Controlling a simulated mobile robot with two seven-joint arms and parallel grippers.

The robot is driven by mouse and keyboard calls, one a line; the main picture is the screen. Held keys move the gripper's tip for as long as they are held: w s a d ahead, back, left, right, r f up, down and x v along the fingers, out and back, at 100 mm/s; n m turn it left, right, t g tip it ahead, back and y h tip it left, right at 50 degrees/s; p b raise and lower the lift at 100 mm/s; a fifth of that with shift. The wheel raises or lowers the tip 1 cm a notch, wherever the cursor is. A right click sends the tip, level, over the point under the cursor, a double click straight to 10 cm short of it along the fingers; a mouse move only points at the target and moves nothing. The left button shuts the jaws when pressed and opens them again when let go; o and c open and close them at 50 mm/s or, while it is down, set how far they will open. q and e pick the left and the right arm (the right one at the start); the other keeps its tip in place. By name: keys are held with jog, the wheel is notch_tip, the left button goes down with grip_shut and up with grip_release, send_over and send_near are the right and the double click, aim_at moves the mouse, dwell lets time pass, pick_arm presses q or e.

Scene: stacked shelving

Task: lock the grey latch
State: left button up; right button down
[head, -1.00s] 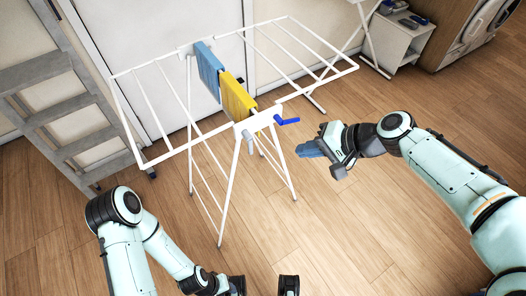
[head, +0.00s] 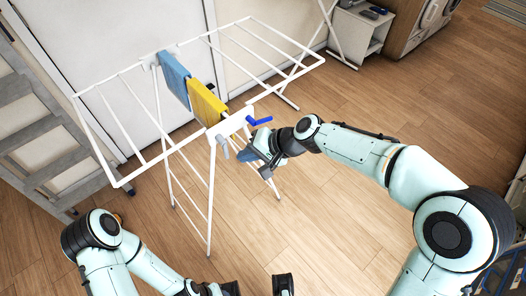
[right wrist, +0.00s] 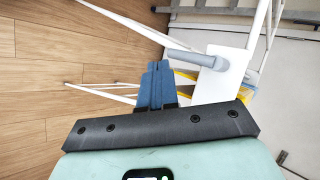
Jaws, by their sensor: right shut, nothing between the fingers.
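The grey latch (head: 222,147) is a short lever on the white end plate of the drying rack (head: 212,190), hanging down and slightly outward in the head view. In the right wrist view the grey latch (right wrist: 192,58) sticks out left from the white plate. My right gripper (head: 246,155) has its blue fingers shut and empty, just right of the latch. In the right wrist view its fingertips (right wrist: 157,66) are close to the latch's free end; I cannot tell whether they touch. My left arm's end is at the bottom edge, its gripper not clearly visible.
A blue lever (head: 259,121) sits on the same plate, just above my right gripper. A grey ladder (head: 35,130) leans at the left. The floor in front is clear.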

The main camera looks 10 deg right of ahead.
pick_arm(q)
jog(key=shift+r, duration=0.15)
pick_arm(e)
jog(key=shift+w+a, duration=0.25)
jog(key=shift+a, duration=0.25)
jog(key=shift+w+a, duration=0.25)
jog(key=shift+a, duration=0.25)
pick_arm(q)
jog(key=shift+w+f+b, duration=0.1)
jog(key=shift+f+b, duration=0.3)
pick_arm(e)
jog(key=shift+s, duration=0.1)
